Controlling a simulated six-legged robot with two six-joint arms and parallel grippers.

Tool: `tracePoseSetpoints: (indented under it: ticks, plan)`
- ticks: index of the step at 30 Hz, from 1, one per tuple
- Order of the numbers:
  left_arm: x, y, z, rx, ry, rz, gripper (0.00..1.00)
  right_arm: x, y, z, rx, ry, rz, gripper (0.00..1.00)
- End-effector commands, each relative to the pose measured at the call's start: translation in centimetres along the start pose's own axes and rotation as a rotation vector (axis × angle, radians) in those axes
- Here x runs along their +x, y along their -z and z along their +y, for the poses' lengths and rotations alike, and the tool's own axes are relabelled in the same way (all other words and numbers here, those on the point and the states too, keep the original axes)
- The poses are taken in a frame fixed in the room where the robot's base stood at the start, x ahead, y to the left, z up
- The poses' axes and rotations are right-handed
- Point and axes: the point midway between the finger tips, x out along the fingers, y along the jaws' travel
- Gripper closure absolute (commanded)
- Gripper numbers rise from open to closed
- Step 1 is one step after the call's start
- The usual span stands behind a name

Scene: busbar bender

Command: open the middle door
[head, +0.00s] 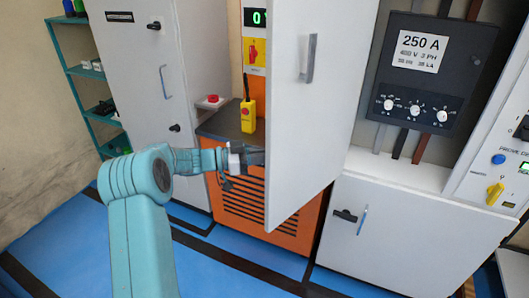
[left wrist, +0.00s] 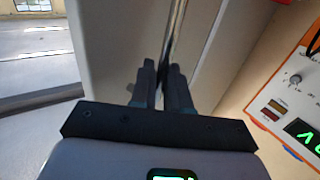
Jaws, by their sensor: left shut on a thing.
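The middle door (head: 310,110) is a tall pale grey panel with a metal handle (head: 308,58) on its face. It stands swung open, its free left edge toward me and its right side toward the cabinet. My left gripper (head: 256,157) is at this free edge, well below the handle, with its fingertips partly hidden by the door. My right gripper is in neither view.
Behind the door are an orange vented cabinet (head: 240,205), a yellow handheld device (head: 248,116) and a red button (head: 213,99). A closed grey door (head: 140,60) stands left. A 250 A breaker (head: 432,70) is right, above a low white cabinet (head: 400,235). Blue floor lies in front.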

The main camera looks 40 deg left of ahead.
Motion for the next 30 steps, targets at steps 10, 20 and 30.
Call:
tracePoseSetpoints:
  ticks: [10, 20, 30]
  plan:
    - [0.47, 0.6, 0.04, 0.007, -0.013, 0.009, 1.0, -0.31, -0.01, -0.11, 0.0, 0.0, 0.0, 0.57]
    - [0.46, 0.57, 0.0, 0.007, -0.014, 0.009, 0.7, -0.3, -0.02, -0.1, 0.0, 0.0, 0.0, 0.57]
    - [-0.2, 0.19, -0.21, 0.003, -0.012, 0.004, 0.7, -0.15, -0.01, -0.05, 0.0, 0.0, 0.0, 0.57]
